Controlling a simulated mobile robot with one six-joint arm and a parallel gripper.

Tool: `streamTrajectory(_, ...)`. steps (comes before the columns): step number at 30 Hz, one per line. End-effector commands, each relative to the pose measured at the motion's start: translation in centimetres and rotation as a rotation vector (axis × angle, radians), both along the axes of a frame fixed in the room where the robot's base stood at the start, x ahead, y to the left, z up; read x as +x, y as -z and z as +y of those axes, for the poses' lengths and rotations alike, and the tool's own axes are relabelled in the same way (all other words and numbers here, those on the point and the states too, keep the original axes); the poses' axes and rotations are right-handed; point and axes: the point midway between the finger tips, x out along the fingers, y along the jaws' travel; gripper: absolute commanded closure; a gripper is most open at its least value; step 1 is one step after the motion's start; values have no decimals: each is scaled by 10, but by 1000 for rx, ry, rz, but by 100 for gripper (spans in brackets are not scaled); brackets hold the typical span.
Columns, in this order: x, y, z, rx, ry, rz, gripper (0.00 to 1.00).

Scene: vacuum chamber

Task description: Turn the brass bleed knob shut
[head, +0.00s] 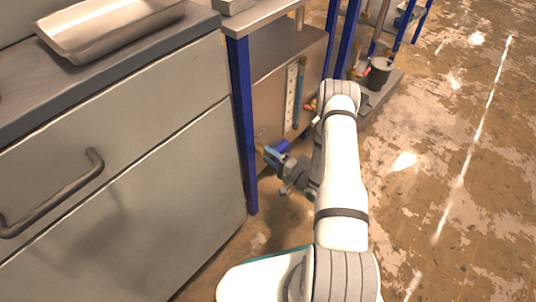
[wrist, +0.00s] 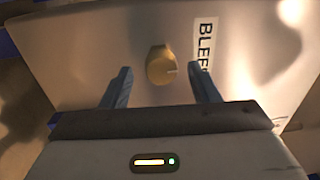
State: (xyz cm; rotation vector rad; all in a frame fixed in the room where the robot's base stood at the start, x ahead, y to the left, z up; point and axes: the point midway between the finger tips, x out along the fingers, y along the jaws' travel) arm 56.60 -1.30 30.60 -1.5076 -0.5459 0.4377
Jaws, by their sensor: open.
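The brass bleed knob (wrist: 161,66) sticks out from a metal panel (wrist: 110,45) in the wrist view. It is roundish, with a small light mark on its right side. A white label reading "BLEE", its end hidden by a finger, is to its right. My gripper (wrist: 161,82) is open, with one blue-grey finger on each side of the knob and a gap to both. Whether the fingertips reach to the knob's depth is unclear. In the head view my gripper (head: 268,153) is low at the panel, and a bit of the brass knob (head: 260,149) shows at its tips.
A blue frame post (head: 243,125) stands just left of my gripper. A grey drawer cabinet (head: 120,170) with a bar handle is further left. A gauge strip and blue tube (head: 300,92) are on the panel above right. Open floor (head: 450,200) lies right.

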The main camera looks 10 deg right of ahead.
Motion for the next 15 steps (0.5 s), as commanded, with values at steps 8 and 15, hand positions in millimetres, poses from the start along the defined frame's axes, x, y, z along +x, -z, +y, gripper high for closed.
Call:
streamTrajectory(8,-38,1,-29,1,5,2,45)
streamTrajectory(15,-52,4,-38,1,1,1,45)
